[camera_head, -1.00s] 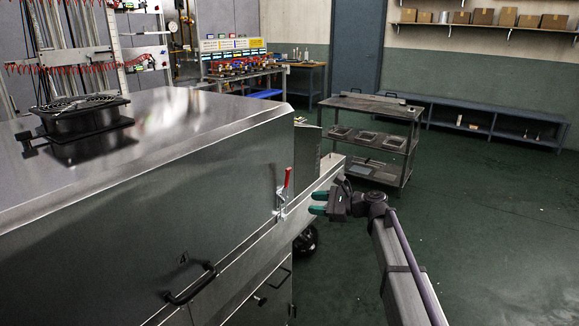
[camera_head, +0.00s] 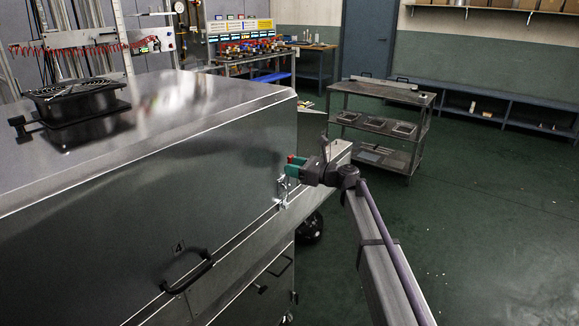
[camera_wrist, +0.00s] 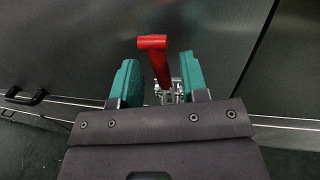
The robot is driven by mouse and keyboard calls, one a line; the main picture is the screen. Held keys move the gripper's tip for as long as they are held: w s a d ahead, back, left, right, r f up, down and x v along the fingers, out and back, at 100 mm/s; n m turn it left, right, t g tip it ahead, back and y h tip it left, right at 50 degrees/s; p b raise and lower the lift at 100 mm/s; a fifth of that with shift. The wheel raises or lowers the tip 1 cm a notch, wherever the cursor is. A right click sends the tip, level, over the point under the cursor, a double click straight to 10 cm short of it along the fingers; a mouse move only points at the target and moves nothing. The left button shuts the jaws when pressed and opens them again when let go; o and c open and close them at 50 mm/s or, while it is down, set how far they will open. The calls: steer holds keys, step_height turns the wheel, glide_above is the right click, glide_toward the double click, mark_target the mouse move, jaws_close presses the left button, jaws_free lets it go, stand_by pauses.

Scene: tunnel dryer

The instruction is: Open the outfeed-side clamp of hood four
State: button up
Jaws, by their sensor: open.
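The clamp (camera_head: 282,192) is a small metal toggle clamp with a red handle, on the lower right of the steel hood marked 4 (camera_head: 180,160). In the wrist view its red handle (camera_wrist: 156,58) stands up between the two green fingers, with a gap on either side. The clamp's metal base shows behind the fingers. My gripper (camera_head: 292,168) is open, with its fingers around the handle but not shut on it. In the head view the fingers hide most of the handle; only its red tip shows.
A dark bar handle (camera_head: 187,272) sits low on the hood. A black fan unit (camera_head: 75,98) is on the hood's top. A metal cart (camera_head: 385,98) with trays stands behind my arm. The green floor (camera_head: 500,230) at the right is clear.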

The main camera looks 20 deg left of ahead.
steer(key=shift+w+a, duration=0.1)
steer(key=shift+a, duration=0.8)
steer(key=shift+c, duration=0.3)
jaws_close()
